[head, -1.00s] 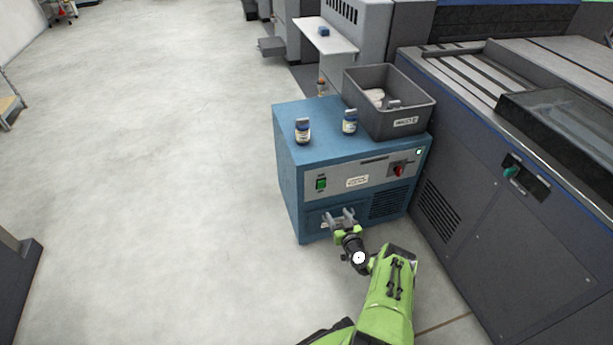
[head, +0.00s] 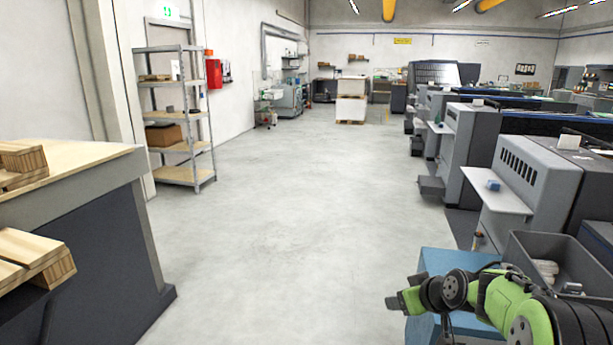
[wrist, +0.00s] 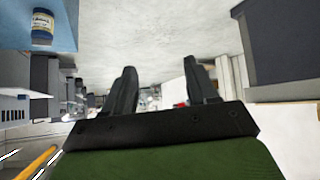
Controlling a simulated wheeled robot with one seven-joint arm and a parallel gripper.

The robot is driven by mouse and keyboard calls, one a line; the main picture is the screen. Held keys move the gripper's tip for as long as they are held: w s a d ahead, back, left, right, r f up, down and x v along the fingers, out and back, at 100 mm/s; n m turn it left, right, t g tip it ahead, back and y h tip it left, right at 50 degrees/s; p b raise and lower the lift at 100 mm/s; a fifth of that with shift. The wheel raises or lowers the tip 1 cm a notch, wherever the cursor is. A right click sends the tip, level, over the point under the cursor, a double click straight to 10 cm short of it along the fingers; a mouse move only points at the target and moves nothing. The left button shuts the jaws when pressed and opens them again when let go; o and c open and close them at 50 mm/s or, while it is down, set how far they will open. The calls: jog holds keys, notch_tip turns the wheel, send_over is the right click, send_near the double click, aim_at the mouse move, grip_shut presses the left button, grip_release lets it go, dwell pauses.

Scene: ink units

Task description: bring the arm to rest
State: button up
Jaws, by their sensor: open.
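My arm shows green and black at the lower right of the head view, folded in above the blue cabinet (head: 440,260). My gripper (head: 398,301) points left there, past the cabinet's left edge. In the wrist view, my gripper (wrist: 160,82) has its two dark fingers well apart, with nothing between them. The wrist picture is upside down. A small bottle (wrist: 42,26) with a white and blue label stands on the cabinet top at the upper left of the wrist view, apart from the fingers.
A grey bin (head: 560,245) stands behind my arm at the right, beside the row of grey machines (head: 520,180). A workbench (head: 95,205) with wooden pieces is at the left, and a metal shelf (head: 180,120) stands farther back. The pale floor between is clear.

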jog(key=s+a+r+g+h, duration=0.1)
jog(key=s+a+r, duration=0.45)
jog(key=s, duration=0.45)
jog(key=s+a+m+g+h, duration=0.15)
jog(key=s+m, duration=0.25)
jog(key=s, duration=1.9)
notch_tip(320, 180, up, 18)
jog(key=s+p, duration=0.1)
jog(key=p, duration=1.7)
jog(key=shift+r+g, duration=0.1)
jog(key=shift+g, duration=0.15)
